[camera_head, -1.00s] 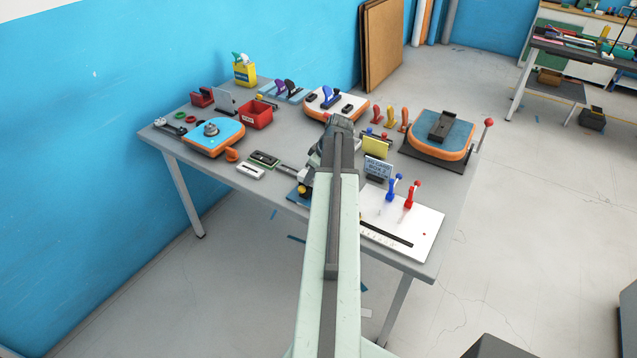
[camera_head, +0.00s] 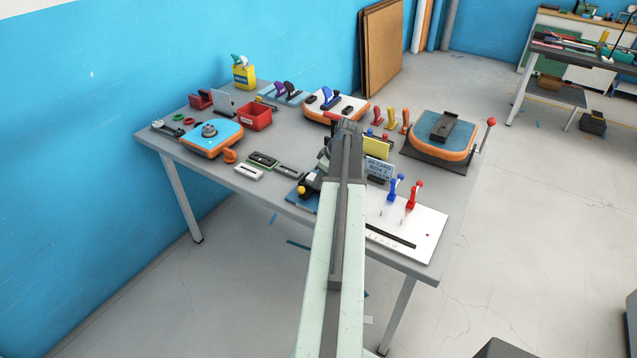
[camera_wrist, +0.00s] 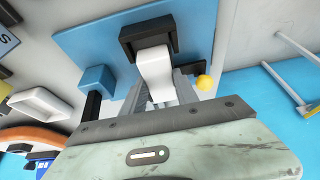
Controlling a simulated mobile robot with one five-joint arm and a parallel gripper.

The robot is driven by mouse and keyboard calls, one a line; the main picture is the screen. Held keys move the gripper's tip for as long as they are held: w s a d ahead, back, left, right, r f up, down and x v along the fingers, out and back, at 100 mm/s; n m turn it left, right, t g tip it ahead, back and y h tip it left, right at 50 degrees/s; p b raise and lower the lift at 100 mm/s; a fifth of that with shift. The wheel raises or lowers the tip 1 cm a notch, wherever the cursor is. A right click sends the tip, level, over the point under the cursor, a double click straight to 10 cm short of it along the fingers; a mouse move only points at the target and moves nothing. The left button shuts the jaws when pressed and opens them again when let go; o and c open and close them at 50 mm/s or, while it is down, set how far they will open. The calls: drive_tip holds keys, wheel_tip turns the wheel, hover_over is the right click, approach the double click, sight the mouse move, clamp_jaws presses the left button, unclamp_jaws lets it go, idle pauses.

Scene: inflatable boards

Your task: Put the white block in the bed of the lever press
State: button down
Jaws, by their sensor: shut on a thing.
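In the wrist view my gripper (camera_wrist: 165,92) is shut on the white block (camera_wrist: 155,73). The block's far end is at the black open-sided bed (camera_wrist: 132,36) on a blue base plate (camera_wrist: 85,35). It overlaps the bed's opening; I cannot tell whether it is inside or just above it. A yellow knob (camera_wrist: 205,82) is beside my right finger. This looks like the lever press. In the head view its blue plate (camera_head: 300,203) and yellow knob (camera_head: 302,190) show at the table's front edge, left of my arm, which hides my gripper and the block.
A blue cube (camera_wrist: 97,79) on a black post is left of my gripper, with a white tray-like piece (camera_wrist: 40,103) beyond. A white board with blue and red clamps (camera_head: 412,197) is to the right. An orange-edged board with a red-knobbed lever (camera_head: 490,122) stands at the right.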

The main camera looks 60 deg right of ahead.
drive_tip(key=c, duration=0.9)
unclamp_jaws()
drive_tip(key=shift+c, duration=0.2)
drive_tip(key=p+v, duration=1.1)
drive_tip(key=v, duration=0.1)
drive_tip(key=shift+p, duration=0.3)
